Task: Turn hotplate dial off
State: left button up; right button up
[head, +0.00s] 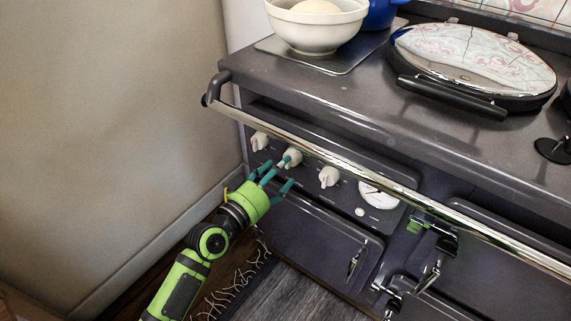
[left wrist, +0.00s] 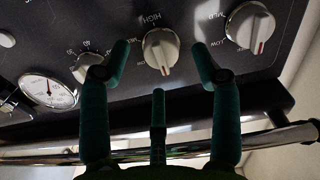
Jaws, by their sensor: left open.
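Three cream dials sit in a row on the dark stove's front panel: a left dial (head: 259,141), a middle dial (head: 291,157) and a right dial (head: 328,177). I cannot tell from markings which is the hotplate dial. My left gripper (head: 276,172) is open and empty, with its teal fingers just in front of the middle dial. In the left wrist view the middle dial (left wrist: 161,46) lies between the two outer fingertips, with no clear contact. Its red mark points down in that view, and "HIGH" is printed above it. My right gripper is not in view.
A chrome rail (head: 330,157) runs along the stove front above the dials. A round gauge (head: 378,195) is right of them. An oven door (head: 310,238) is below. A white bowl (head: 316,25) and a lidded hotplate (head: 474,62) are on top. A wall is at left.

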pick_arm(q)
jog(key=v, duration=0.4)
jog(key=shift+s, duration=0.1)
jog(key=shift+f, duration=0.1)
